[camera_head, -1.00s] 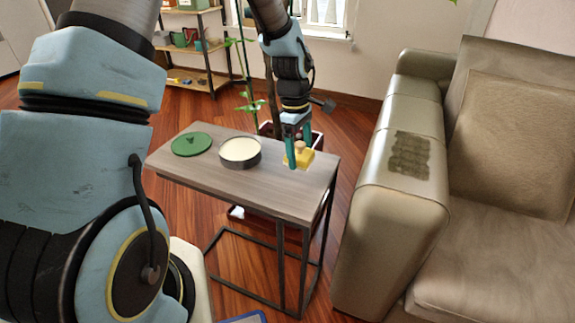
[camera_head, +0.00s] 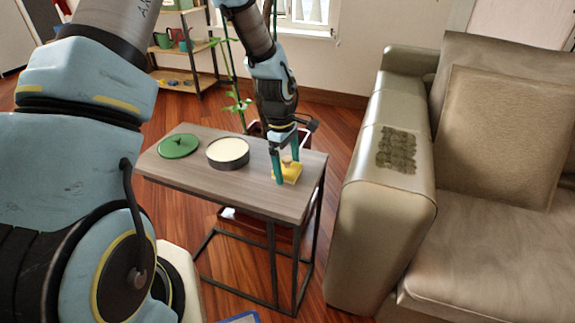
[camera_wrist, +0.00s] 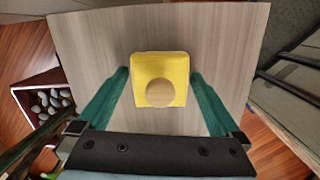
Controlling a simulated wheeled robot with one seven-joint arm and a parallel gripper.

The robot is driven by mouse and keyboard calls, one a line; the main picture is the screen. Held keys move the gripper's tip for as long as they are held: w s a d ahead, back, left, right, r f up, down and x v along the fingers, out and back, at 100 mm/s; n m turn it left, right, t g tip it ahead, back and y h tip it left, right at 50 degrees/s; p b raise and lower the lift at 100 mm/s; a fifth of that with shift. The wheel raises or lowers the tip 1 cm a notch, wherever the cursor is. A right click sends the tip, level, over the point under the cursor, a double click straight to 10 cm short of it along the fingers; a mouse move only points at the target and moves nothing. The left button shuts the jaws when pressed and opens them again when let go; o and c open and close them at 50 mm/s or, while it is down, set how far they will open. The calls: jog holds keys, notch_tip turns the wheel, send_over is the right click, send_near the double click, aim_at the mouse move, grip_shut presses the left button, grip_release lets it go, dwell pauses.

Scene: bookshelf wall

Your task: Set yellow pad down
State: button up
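The yellow pad (camera_head: 291,174) is a square block with a round wooden knob on top. It is at the right end of the grey wood side table (camera_head: 245,190), at or just above the top; I cannot tell if it touches. My gripper (camera_head: 284,174) points down, its two green fingers at opposite sides of the pad. In the wrist view my gripper's fingertips (camera_wrist: 160,73) meet the side edges of the yellow pad (camera_wrist: 160,67), and the knob faces the camera. The pad looks level.
A round dark tin with a cream top (camera_head: 228,153) and a green lid (camera_head: 179,146) stand left of the pad. A beige sofa (camera_head: 400,215) is right of the table. A plant (camera_head: 237,103) and shelf (camera_head: 178,80) are behind. The table's front is bare.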

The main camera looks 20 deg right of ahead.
jog(key=r, duration=0.8)
jog(key=w+a+r, duration=0.1)
jog(key=r, duration=0.3)
jog(key=shift+r, duration=0.1)
jog(key=s+a+r+m+t, duration=0.1)
jog(key=a+m, duration=0.3)
jog(key=a, duration=1)
jog(key=s+a+r+m+t, duration=0.1)
jog(key=s+a+r+m, duration=0.2)
jog(key=a, duration=1.2)
jog(key=shift+s+m+t+y, duration=0.35)
jog(key=shift+s+m, duration=0.25)
jog(key=shift+m, duration=0.4)
jog(key=shift+a, duration=0.1)
notch_tip(320, 180, up, 9)
jog(key=p, duration=0.8)
jog(key=shift+p, duration=0.4)
